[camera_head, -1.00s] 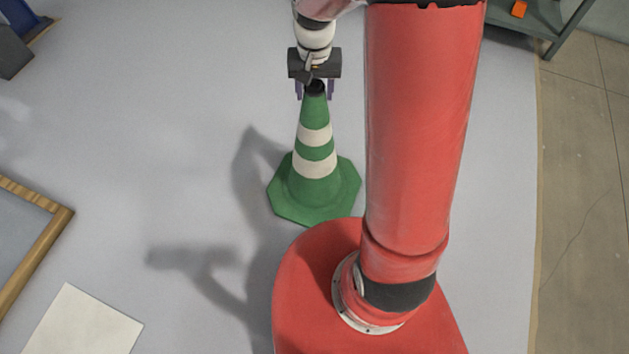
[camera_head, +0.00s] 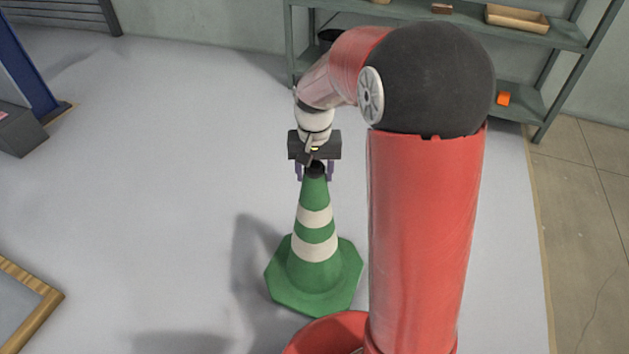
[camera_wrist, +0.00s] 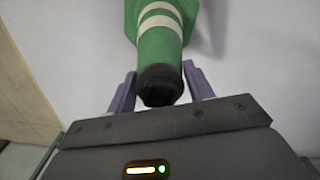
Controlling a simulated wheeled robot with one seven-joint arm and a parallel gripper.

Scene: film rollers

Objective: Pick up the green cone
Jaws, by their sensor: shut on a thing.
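The green cone (camera_head: 315,274) has two white bands, a black top and a wide octagonal base. It is upright in the head view, in front of my red arm. My gripper (camera_head: 315,172) is at the cone's top, with a purple finger on each side of it. In the wrist view the cone (camera_wrist: 160,50) runs away from the camera, its black tip between the purple fingers of my gripper (camera_wrist: 158,88). The gripper is shut on the cone near its top. I cannot tell whether the base touches the floor.
A grey-green shelf (camera_head: 560,35) with a wooden tray (camera_head: 517,19) and an orange item (camera_head: 503,98) stands at the back right. A wood-edged panel (camera_head: 30,310) lies at the lower left. A dark box (camera_head: 18,130) stands at the left. The floor left of the cone is clear.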

